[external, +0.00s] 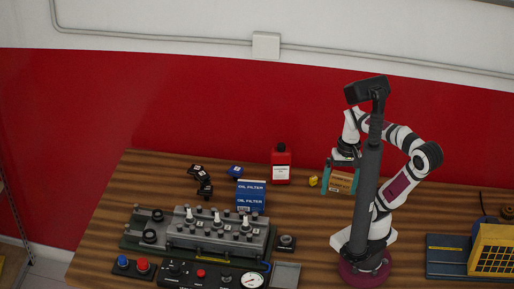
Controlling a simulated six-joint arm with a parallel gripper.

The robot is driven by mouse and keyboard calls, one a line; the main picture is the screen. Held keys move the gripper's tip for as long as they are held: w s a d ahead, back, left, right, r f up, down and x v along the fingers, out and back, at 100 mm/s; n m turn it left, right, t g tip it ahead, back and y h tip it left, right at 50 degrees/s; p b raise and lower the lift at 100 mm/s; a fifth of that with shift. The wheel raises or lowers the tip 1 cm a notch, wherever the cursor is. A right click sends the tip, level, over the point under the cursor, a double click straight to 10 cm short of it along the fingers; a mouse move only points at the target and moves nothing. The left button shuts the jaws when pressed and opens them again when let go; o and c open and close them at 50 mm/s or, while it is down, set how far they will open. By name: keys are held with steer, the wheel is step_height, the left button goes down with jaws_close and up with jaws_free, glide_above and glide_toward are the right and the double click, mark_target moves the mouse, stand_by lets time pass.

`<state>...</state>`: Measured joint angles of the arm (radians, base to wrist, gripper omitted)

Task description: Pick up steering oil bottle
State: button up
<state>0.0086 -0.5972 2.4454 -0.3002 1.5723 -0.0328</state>
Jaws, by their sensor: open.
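A red bottle (281,158) with a dark cap and a white label stands upright near the back edge of the table. It looks like the oil bottle, but its label is too small to read. My gripper (340,178) has teal fingers, is open, and points down to the right of the bottle, apart from it. A tan box (342,184) shows between and behind the fingers; I cannot tell whether they touch it. My arm hides part of this area.
A small yellow item (313,181) sits between bottle and gripper. A blue-and-white oil filter box (251,197) stands left of the bottle, with black parts (201,180) farther left. A grey engine block (216,236) and control panel fill the front left. A yellow crate (493,250) is at right.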

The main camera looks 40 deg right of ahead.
mark_target(280, 161)
steer(key=w+a+t+y, duration=0.1)
steer(key=w+a+t, duration=0.4)
steer(key=w, duration=0.8)
steer(key=w+a+t, duration=0.4)
steer(key=w+t, duration=0.1)
steer(key=w, duration=0.8)
steer(key=w+d+m+t+h, duration=0.2)
steer(key=d+t+h, duration=0.3)
steer(key=d+h, duration=0.45)
step_height(280, 161, down, 17)
steer(key=s+h, duration=0.1)
steer(key=h, duration=0.2)
steer(key=shift+n, duration=0.4)
steer(key=x, duration=0.9)
steer(key=shift+w+a+f, duration=0.1)
steer(key=shift+w+a, duration=0.05)
steer(key=x, duration=0.4)
steer(key=f+x, duration=0.1)
steer(key=x, duration=0.1)
steer(key=shift+r, duration=0.1)
jaws_close()
